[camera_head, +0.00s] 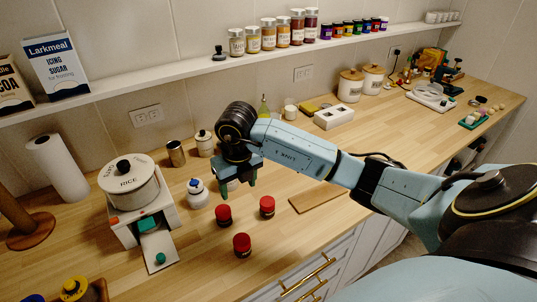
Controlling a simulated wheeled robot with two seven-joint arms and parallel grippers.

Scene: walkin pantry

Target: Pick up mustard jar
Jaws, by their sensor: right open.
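No label that I can read says mustard, so I cannot tell which jar is the mustard jar. Three small dark jars with red lids stand on the wooden counter: a left one (223,216), a right one (267,207) and a front one (242,245). Larger labelled jars (268,35) stand on the wall shelf. My right gripper (239,181) points down above the counter, just behind the left red-lidded jar. Its teal fingers are apart, and it holds nothing that I can see. My left gripper is not in view.
A white bottle with a blue cap (197,193) stands left of the gripper. A rice cooker-like container (129,183) on a white stand is farther left. A wooden board (317,197) lies to the right. The counter in front of the jars is clear up to its edge.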

